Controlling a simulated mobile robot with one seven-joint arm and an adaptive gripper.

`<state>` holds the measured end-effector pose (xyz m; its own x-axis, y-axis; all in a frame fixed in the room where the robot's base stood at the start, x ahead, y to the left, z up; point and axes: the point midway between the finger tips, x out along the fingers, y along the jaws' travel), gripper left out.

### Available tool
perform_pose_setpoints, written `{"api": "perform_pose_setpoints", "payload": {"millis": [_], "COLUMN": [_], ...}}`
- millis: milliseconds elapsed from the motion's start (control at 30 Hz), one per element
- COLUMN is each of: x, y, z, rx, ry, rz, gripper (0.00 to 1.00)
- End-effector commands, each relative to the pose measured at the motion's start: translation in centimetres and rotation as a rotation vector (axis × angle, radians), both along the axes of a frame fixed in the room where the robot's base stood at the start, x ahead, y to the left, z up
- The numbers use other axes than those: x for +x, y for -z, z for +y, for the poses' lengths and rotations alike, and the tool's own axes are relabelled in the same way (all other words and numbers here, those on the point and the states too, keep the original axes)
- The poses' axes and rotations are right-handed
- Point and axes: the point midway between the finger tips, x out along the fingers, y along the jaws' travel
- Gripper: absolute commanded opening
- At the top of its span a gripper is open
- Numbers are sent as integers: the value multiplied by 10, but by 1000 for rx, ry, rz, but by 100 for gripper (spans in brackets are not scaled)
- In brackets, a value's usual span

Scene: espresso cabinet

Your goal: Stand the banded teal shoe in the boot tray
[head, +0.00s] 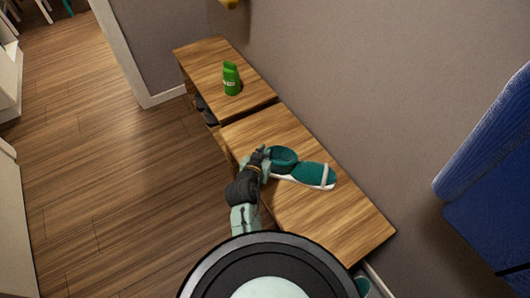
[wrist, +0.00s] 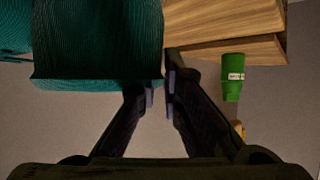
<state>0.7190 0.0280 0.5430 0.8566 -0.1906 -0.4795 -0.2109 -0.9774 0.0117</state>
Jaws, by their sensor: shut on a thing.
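The banded teal shoe (head: 312,173), teal with a white sole and a pale band near the toe, is over the near wooden cabinet top, toe to the right. I cannot tell whether its sole touches the wood. My gripper (head: 266,156) is shut on the shoe's heel end at its left. In the wrist view the shoe (wrist: 98,40) fills the upper left, and my gripper's fingertips (wrist: 160,92) are close together at its edge. The exact contact is dark and hard to see. I cannot make out the boot tray for certain.
A green bottle (head: 231,80) stands on the far cabinet (head: 205,60). The near cabinet top (head: 345,225) is bare right of and below the shoe. A wall runs behind. Blue furniture (head: 490,170) is at right. A partly hidden teal item (head: 363,285) is low beyond the cabinet's near end.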

Motion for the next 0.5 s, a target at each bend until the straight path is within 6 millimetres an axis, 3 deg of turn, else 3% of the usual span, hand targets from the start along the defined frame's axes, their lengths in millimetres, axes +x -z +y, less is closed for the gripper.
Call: {"api": "perform_pose_setpoints", "payload": {"millis": [200, 233, 500], "x": [0, 0, 0], "y": [2, 2, 1], "z": [0, 0, 0], "rx": [-1, 0, 0], "ry": [0, 0, 0], "rz": [-1, 1, 0], "gripper": [0, 8, 26]}}
